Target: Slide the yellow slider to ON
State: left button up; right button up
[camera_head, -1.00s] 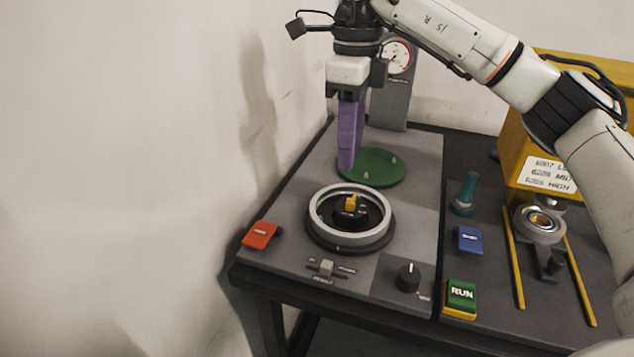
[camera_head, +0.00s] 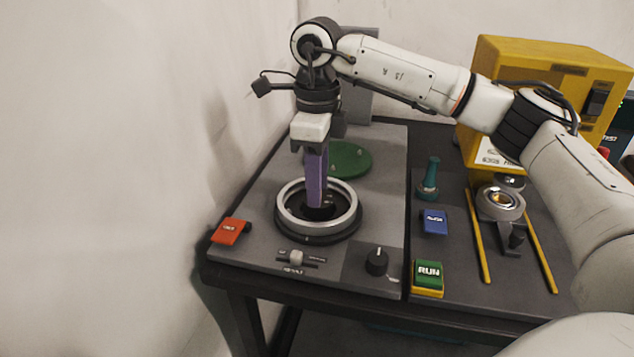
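My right gripper (camera_head: 316,206) points straight down with its purple fingers over the middle of the silver ring (camera_head: 283,215). The fingertips reach the black hub (camera_head: 330,210) inside the ring. The yellow slider on that hub is hidden behind the fingers now. I see the fingers edge-on, so I cannot tell whether they are open, or whether they touch or hold the slider. My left gripper is not in view.
A green disc (camera_head: 350,158) lies behind the ring. A blue button (camera_head: 434,221), a green RUN button (camera_head: 428,275) and a teal handle (camera_head: 429,180) stand to the right.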

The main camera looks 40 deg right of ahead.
grip_shut()
jog(key=shift+w+d+r+p, duration=0.15)
jog(key=shift+w+d+p, duration=0.5)
jog(key=shift+d+p, duration=0.1)
jog(key=shift+d, duration=0.1)
jog(key=shift+w, duration=0.1)
jog(key=shift+o, duration=1.1)
grip_release()
